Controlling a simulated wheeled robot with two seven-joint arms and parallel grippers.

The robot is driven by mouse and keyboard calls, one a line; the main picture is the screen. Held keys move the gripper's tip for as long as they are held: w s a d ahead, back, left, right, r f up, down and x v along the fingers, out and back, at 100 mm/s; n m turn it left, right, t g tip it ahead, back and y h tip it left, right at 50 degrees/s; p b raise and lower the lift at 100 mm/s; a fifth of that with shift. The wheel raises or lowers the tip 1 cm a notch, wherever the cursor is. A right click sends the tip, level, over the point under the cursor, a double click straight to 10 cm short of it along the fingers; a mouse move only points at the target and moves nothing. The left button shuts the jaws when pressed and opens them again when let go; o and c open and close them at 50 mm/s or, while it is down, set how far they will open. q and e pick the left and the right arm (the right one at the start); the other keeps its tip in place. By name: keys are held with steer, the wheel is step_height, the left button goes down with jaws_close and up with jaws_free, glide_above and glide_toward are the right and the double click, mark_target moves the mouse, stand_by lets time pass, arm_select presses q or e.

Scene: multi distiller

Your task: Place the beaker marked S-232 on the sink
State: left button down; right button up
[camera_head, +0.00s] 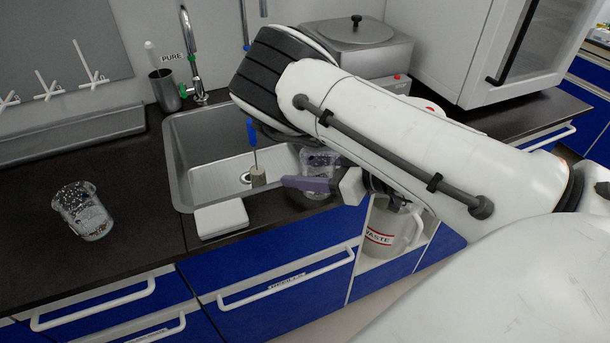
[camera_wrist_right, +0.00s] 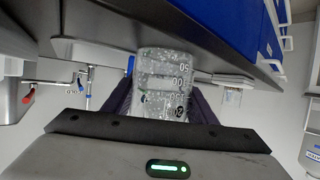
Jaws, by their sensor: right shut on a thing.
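My right gripper (camera_head: 318,178), with purple fingers, is shut on a clear speckled glass beaker (camera_head: 320,158) over the counter at the right edge of the sink (camera_head: 183,180). The wrist view shows this beaker (camera_wrist_right: 165,78) between the fingers (camera_wrist_right: 160,108), with volume marks on its side. I cannot read S-232 on it. In the head view my arm hides part of the beaker and the right part of the sink. A second clear beaker (camera_head: 82,211) with a label stands on the dark counter at the left. My left gripper is not in view.
A WASTE jug (camera_head: 385,238) sits below the counter.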

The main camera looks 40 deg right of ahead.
mark_target(334, 170)
steer(key=shift+r, duration=0.15)
steer(key=o, duration=1.2)
steer(key=v, duration=1.1)
steer(key=shift+s+d+p, duration=0.1)
steer(key=shift+p, duration=0.25)
steer(key=shift+s+r, duration=0.15)
steer(key=shift+s, duration=0.2)
